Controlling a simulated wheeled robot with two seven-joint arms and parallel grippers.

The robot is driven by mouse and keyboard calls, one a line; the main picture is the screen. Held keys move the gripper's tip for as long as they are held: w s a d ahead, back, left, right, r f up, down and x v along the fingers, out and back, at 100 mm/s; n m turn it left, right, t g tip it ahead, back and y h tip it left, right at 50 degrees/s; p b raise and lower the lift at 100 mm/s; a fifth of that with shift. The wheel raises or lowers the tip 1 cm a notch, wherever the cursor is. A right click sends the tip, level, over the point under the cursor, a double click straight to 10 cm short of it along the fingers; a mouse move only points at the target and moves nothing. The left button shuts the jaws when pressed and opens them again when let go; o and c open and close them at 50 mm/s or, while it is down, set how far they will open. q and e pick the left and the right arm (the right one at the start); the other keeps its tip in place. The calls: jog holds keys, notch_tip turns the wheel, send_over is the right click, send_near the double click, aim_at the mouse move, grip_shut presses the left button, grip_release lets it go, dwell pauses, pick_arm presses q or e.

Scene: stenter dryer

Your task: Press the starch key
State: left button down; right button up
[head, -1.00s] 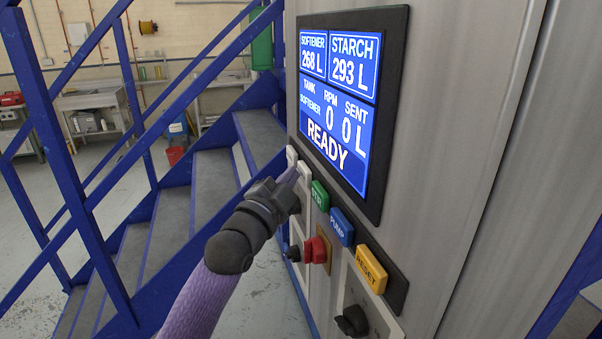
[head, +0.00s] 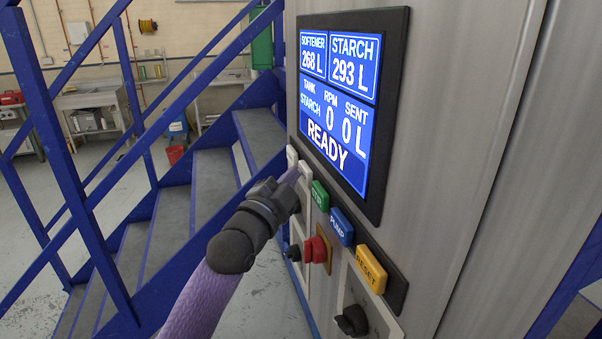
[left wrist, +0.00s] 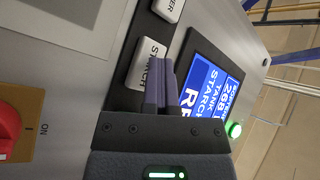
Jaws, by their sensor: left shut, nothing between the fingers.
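The starch key is a white key (left wrist: 146,62) lettered STARCH in the left wrist view; in the head view its white edge (head: 305,171) shows just beyond my fingers. My left gripper (head: 292,176) is shut and empty, with its fingertips at the starch key. In the left wrist view the shut fingers (left wrist: 161,66) overlap the key's right side and cover part of its lettering; they look to be touching it. The screen (head: 338,110) reads TANK STARCH, RPM 0, SENT 0 L and READY. My right gripper is not in view.
Another white key (left wrist: 168,8) sits beside the starch key. Green (head: 320,196), blue PUMP (head: 341,227) and yellow RESET (head: 371,269) keys continue the row. A red knob (head: 316,249) and a black knob (head: 352,320) are below. Blue-railed stairs (head: 215,185) stand at left.

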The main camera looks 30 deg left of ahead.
pick_arm(q)
jog(key=shift+s+a, duration=0.4)
jog(key=shift+s, duration=0.15)
jog(key=s+a, duration=0.1)
jog(key=s, duration=0.1)
jog(key=s+a, duration=0.2)
jog(key=shift+a, duration=0.1)
dwell(0.7)
